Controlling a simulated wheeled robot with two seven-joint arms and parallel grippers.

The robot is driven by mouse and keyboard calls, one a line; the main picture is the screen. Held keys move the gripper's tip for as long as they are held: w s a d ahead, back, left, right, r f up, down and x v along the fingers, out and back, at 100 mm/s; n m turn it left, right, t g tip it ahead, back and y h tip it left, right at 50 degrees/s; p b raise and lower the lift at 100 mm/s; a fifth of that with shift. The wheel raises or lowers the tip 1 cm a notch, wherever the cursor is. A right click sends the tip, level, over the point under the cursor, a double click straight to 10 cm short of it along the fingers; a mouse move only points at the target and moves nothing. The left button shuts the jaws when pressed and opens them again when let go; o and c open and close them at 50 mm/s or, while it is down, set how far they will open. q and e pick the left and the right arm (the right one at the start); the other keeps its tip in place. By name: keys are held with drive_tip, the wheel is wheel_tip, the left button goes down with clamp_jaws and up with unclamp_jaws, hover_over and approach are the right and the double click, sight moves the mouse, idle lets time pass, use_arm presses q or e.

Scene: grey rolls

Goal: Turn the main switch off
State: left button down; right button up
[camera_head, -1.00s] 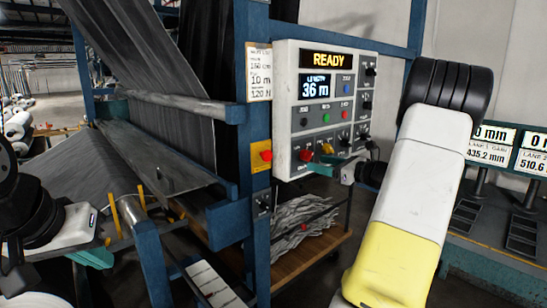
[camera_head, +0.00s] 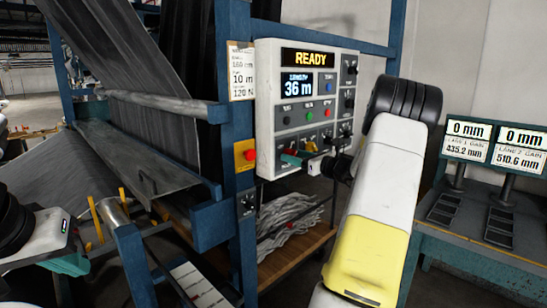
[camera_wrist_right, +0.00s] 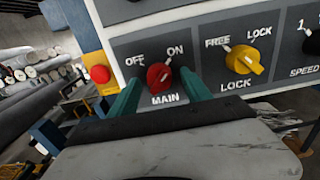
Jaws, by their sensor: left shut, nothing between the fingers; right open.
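The main switch is a red knob (camera_wrist_right: 159,78) on the panel, labelled MAIN, with OFF to its upper left and ON to its upper right. Its white pointer mark is turned toward ON. My right gripper (camera_head: 291,157) is open at the panel's lower left, and its teal fingers stand on either side of the red knob in the right wrist view. I cannot tell whether they touch it. In the head view the gripper largely hides the knob. My left gripper (camera_head: 70,263) is shut and empty at the lower left, far from the panel.
The control panel (camera_head: 268,100) reads READY and 36 m. A yellow LOCK knob (camera_wrist_right: 244,61) sits right of the main switch. A red button on a yellow box (camera_head: 246,155) is on the blue post left of the panel. A display stand (camera_head: 495,145) is at the right.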

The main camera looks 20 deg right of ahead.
clamp_jaws()
drive_tip(key=shift+d+n, duration=0.1)
drive_tip(key=shift+n, duration=8.9)
unclamp_jaws()
